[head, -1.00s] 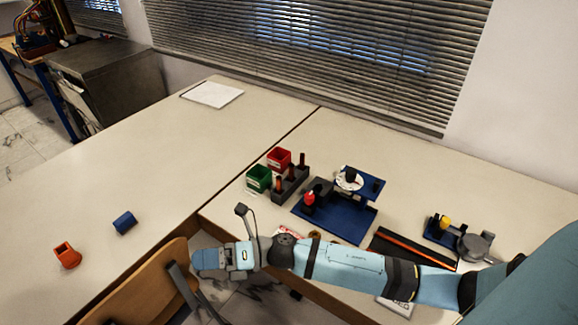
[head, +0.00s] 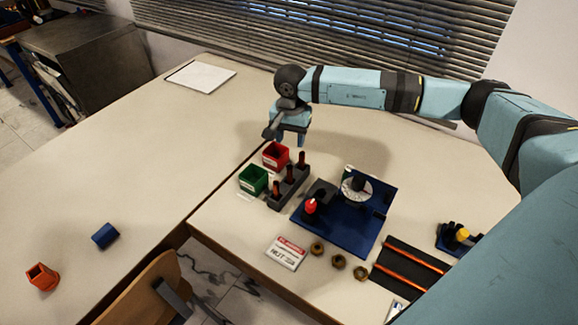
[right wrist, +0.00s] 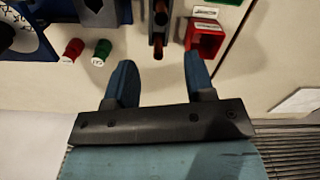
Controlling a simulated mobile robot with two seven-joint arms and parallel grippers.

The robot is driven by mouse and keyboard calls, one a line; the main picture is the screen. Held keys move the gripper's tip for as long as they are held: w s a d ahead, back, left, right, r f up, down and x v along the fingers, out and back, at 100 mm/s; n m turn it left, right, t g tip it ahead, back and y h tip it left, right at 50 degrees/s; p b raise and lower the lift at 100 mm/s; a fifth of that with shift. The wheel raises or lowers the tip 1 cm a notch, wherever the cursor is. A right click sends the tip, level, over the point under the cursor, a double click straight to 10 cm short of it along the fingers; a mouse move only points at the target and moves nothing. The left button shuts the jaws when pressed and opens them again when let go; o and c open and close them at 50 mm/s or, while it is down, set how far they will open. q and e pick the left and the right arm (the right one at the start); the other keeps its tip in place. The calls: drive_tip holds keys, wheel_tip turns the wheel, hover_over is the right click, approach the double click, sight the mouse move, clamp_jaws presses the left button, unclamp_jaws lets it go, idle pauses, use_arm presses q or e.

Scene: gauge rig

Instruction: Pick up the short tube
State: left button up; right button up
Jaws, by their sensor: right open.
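Three thin reddish-brown tubes stand in a dark rack (head: 290,191) in the middle of the right table: a front one (head: 276,188), a middle one (head: 289,174) and a back one (head: 301,159). Two long copper-coloured tubes (head: 416,258) lie on a black mat (head: 398,268). I cannot tell for sure which is the short tube. My right gripper (head: 290,139) points down above the table, behind the red bin and rack, open and empty. In the right wrist view its fingers (right wrist: 160,82) are apart, with the rack's tubes (right wrist: 160,14) beyond them. My left gripper is not in view.
A red bin (head: 276,152) and a green bin (head: 253,178) stand left of the rack. A blue plate (head: 350,235) with a dial is to its right. Several brass nuts (head: 338,261) and a sign (head: 287,252) lie in front. The left table is mostly clear.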

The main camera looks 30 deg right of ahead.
sight(290, 167)
wheel_tip(290, 167, down, 8)
drive_tip(key=shift+p, duration=0.35)
drive_tip(key=shift+w+f+p, duration=0.1)
drive_tip(key=shift+f+p, duration=0.4)
drive_tip(key=shift+f, duration=2.3)
clamp_jaws()
